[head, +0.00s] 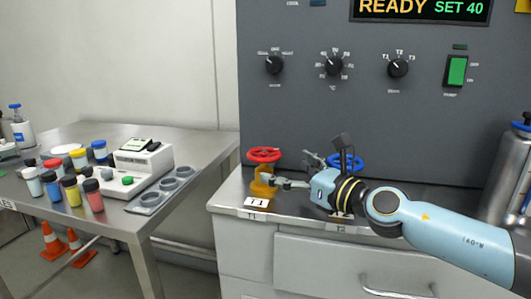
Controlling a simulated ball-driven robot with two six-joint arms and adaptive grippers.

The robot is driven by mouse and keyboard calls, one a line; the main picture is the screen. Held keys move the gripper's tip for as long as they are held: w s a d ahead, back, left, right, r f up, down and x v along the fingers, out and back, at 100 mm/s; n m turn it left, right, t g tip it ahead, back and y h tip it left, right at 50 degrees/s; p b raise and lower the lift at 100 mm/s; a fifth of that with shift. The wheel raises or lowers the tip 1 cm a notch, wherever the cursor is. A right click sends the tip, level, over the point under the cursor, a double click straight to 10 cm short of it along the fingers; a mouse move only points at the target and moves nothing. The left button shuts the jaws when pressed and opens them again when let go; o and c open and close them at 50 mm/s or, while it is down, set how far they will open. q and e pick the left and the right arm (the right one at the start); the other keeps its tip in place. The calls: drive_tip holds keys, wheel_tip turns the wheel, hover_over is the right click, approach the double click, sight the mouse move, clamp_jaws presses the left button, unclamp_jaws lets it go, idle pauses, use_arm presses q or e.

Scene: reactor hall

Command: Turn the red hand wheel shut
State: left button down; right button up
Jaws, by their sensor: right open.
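The red hand wheel (264,155) sits on top of a yellow valve body (262,182) on the steel counter, behind the T1 label (257,202). My right gripper (283,181) comes in from the right, with its fingertips close to the valve body and below the wheel. It is open and holds nothing that I can see. I cannot tell whether a fingertip touches the valve. A blue hand wheel (346,162) stands to the right, partly hidden behind my right gripper and wrist. My left gripper is not in view.
A grey panel (440,125) with knobs, a green switch (457,71) and a display (421,10) rises behind the counter (228,193). A steel bottle (508,175) stands at the right. The left table holds several jars and a white device (145,158). Orange cones (52,240) stand below.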

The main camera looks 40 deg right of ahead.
sight(265, 159)
drive_tip(key=shift+w+r, duration=0.1)
drive_tip(key=shift+w, duration=0.35)
drive_tip(key=w, duration=0.4)
drive_tip(key=w+a, duration=0.1)
drive_tip(key=w, duration=0.1)
drive_tip(key=shift+w, duration=0.2)
